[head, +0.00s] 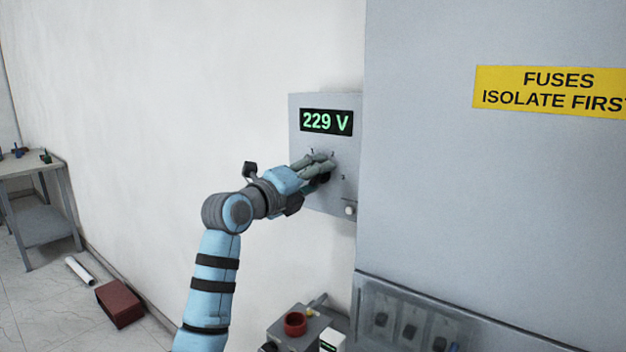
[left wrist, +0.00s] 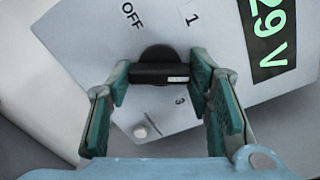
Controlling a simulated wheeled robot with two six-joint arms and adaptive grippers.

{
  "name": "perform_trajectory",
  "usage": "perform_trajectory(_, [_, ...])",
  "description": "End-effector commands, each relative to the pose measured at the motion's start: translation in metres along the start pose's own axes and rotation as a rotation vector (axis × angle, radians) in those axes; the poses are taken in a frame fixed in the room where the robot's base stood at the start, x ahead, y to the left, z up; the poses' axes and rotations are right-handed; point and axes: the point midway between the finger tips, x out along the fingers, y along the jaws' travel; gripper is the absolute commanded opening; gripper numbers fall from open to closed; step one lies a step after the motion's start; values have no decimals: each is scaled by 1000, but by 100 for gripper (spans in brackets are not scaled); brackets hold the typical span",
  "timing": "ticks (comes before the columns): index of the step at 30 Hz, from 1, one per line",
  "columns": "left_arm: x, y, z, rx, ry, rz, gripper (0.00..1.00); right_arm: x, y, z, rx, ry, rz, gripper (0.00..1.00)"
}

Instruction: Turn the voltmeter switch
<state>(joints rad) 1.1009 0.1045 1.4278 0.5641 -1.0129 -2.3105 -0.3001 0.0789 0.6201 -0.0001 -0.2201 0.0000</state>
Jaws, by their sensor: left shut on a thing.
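The voltmeter panel (head: 308,138) is a grey box on the wall with a green display (head: 326,122) reading 229 V. Its black rotary switch (left wrist: 155,72) shows in the left wrist view, with a white mark on the bar pointing to the right of that picture, between the labels 1 and 3. OFF and 1 lie above it; the label 2 is hidden there by a finger. My left gripper (head: 322,166) is at the panel below the display. In the left wrist view, its fingers (left wrist: 160,82) are shut on the ends of the switch bar. My right gripper is out of view.
A large grey cabinet (head: 430,190) with a yellow fuse sign (head: 552,92) stands right of the panel. A small white button (head: 350,211) is at the panel's lower right. Below is a grey surface with a red round container (head: 295,324). A red box (head: 120,304) lies on the floor.

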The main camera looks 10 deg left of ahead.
Motion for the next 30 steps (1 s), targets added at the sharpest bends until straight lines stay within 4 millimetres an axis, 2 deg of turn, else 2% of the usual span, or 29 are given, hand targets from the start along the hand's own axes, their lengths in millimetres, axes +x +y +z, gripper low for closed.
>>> perform_trajectory(19, [0,2,-1,53,4,5,19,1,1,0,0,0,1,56])
perform_trajectory(20, [0,2,-1,53,3,5,51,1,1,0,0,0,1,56])
perform_trajectory(22, [0,2,-1,53,3,4,62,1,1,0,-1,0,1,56])
perform_trajectory(23, [0,2,-1,53,3,4,67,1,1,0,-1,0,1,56])
perform_trajectory(30, [0,1,0,53,1,2,67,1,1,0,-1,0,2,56])
